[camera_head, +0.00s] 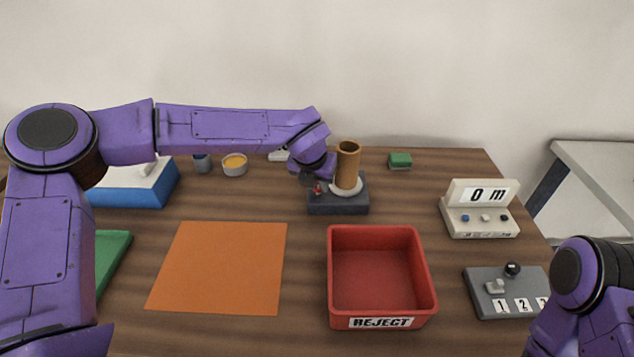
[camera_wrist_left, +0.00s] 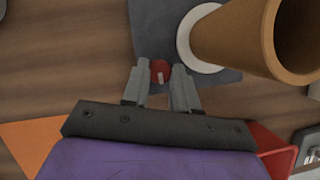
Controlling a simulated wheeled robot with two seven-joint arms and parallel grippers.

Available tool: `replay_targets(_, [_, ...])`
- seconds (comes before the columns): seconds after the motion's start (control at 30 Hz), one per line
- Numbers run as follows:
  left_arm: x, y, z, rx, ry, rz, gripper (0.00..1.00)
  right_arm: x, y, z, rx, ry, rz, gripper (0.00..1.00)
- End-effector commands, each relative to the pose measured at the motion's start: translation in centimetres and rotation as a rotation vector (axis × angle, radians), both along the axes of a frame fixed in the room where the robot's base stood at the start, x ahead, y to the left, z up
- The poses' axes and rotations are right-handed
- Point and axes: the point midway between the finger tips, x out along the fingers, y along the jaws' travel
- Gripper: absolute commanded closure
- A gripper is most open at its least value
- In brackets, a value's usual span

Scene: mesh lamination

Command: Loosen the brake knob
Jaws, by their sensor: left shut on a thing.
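The brake knob (camera_head: 318,188) is a small red knob on the left part of a dark grey base (camera_head: 340,206). In the left wrist view the red knob (camera_wrist_left: 160,69) has a pale mark on it and sits between the fingertips. A brown tube (camera_head: 347,165) stands upright on a white disc (camera_head: 346,189) on the same base, beside the knob. My left gripper (camera_wrist_left: 161,76) is shut on the knob, with one finger on each side. In the head view its fingers are mostly hidden by the wrist. My right gripper is out of view; only part of that arm shows.
A red bin (camera_head: 380,317) marked REJECT stands in front of the base. An orange sheet (camera_head: 220,267) lies to its left. At right are a display box (camera_head: 480,209) reading "0 m" and a grey numbered panel (camera_head: 505,290). A green block (camera_head: 400,160) is behind.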

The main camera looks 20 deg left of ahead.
Motion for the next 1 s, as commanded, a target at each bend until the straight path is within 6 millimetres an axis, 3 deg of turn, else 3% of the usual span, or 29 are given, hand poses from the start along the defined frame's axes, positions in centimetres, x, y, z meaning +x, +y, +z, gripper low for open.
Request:
replay_targets(0.4, [-0.4,0.0,-0.6,0.002,0.016,0.007,1.00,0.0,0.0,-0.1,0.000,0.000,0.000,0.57])
replay_targets(0.43, [-0.4,0.0,-0.6,0.002,0.016,0.007,0.66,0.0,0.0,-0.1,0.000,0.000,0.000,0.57])
replay_targets(0.5, [-0.3,0.0,-0.5,0.002,0.014,0.006,0.47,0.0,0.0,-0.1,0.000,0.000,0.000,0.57])
replay_targets(0.83, [-0.3,0.0,0.2,0.000,0.005,0.006,0.47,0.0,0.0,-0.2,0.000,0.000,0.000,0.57])
replay_targets(1.0, [-1.5,0.0,3.2,0.000,0.001,0.006,0.47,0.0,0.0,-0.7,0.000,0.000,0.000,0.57])
